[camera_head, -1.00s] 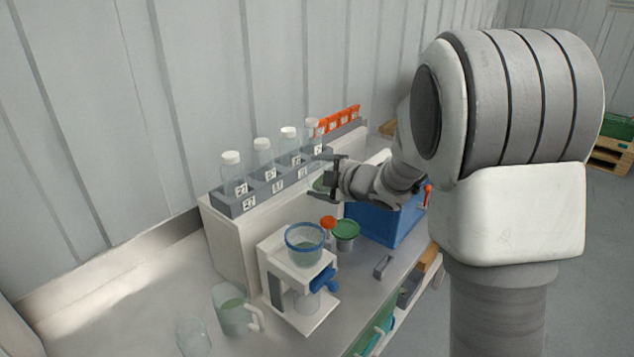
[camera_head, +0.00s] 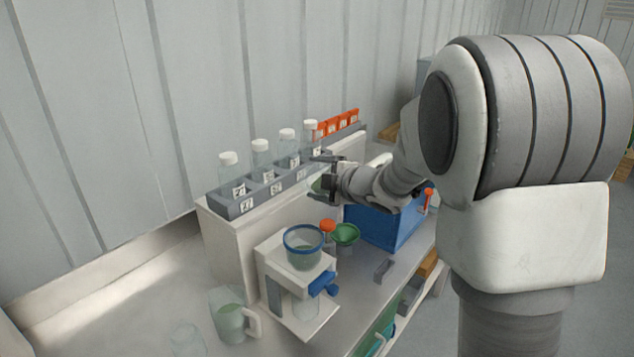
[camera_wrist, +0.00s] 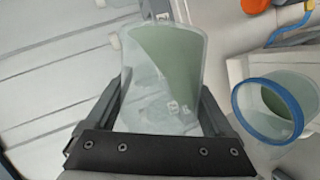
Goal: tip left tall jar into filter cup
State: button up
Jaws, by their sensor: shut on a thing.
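My gripper (camera_head: 323,179) is shut on a clear jar (camera_head: 315,185) with green liquid, held up beside the front of the bottle rack. In the wrist view, the jar (camera_wrist: 165,75) sits between both fingers (camera_wrist: 165,100); its green content meets the clear part along a slanted line. The filter cup (camera_head: 304,250), clear with a blue rim, stands on a white stand, lower and to the left of my gripper. It also shows at the right of the wrist view (camera_wrist: 272,108), apart from the jar, with green inside. I see no stream between them.
A grey rack (camera_head: 235,208) of white-capped bottles stands on a white ledge behind. An orange-topped item (camera_head: 327,225), a green funnel-like cup (camera_head: 345,234) and a blue bin (camera_head: 385,228) stand near the filter stand. A handled jug (camera_head: 229,318) and clear glass (camera_head: 187,340) stand front left.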

jog(key=shift+f+n+b, duration=0.25)
jog(key=shift+n+b, duration=0.05)
jog(key=shift+b, duration=1.15)
jog(key=shift+t+b, duration=0.3)
jog(key=shift+b, duration=0.25)
jog(key=shift+s+a+f+n+b, duration=0.2)
jog(key=shift+n+b, duration=0.2)
jog(key=shift+b, duration=0.95)
jog(key=shift+s+a+f+n+t+h+b, duration=0.15)
jog(key=shift+s+a+n+t+h+b, duration=0.3)
jog(key=shift+b, duration=1.8)
jog(key=shift+w+f+b, duration=0.1)
jog(key=shift+f+b, duration=0.05)
jog(key=shift+b, duration=0.7)
jog(key=n+b, duration=0.1)
jog(key=b, duration=0.2)
jog(key=shift+t, duration=0.35)
jog(key=shift+s+a+r+n+t+b, duration=0.2)
jog(key=shift+n+b, duration=0.25)
jog(key=shift+b, duration=0.95)
jog(key=shift+s+d+r+n+t+b, duration=0.1)
jog(key=shift+n+t+b, duration=0.25)
jog(key=shift+b, duration=1.05)
jog(key=shift+a+r+n+b, duration=0.1)
jog(key=shift+r+n+b, duration=0.15)
jog(key=shift+b, duration=0.15)
jog(key=shift+r, duration=0.1)
